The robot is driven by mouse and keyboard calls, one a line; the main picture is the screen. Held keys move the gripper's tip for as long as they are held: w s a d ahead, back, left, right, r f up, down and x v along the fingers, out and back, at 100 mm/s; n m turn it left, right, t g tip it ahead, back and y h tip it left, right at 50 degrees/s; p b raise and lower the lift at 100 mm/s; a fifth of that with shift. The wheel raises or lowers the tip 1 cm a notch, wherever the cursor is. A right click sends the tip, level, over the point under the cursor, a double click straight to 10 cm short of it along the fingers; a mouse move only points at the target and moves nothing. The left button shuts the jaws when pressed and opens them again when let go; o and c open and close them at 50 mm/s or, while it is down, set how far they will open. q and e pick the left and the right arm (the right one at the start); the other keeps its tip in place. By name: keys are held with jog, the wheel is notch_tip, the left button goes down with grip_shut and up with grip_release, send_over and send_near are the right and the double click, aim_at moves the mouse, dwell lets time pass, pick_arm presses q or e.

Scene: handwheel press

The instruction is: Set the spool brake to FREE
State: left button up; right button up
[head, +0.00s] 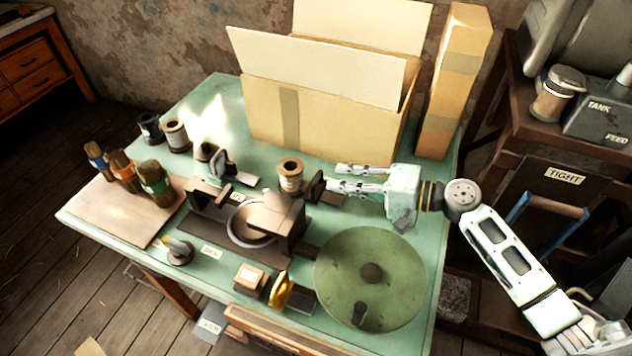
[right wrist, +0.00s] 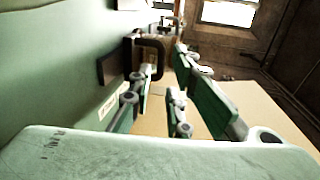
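A wooden spool (head: 291,178) stands upright near the middle of the green table. Just right of it is a dark bracket or lever (head: 315,188), which may be the spool brake; its setting cannot be read. My right gripper (head: 334,177) comes in from the right with its fingers spread and pointing left, close to this dark part. In the right wrist view a dark loop-shaped handle (right wrist: 152,55) lies ahead near the fingertips; no contact is clear. My left gripper is not in view.
A large cardboard box (head: 320,115) and a tall carton (head: 455,80) stand behind. A green round wheel (head: 370,255) lies in front of my right gripper.

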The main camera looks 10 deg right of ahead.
aim_at(316, 177)
jog(key=p+x, duration=0.2)
jog(key=x, duration=0.5)
jog(key=shift+r, duration=0.1)
jog(key=shift+c, duration=0.4)
grip_shut()
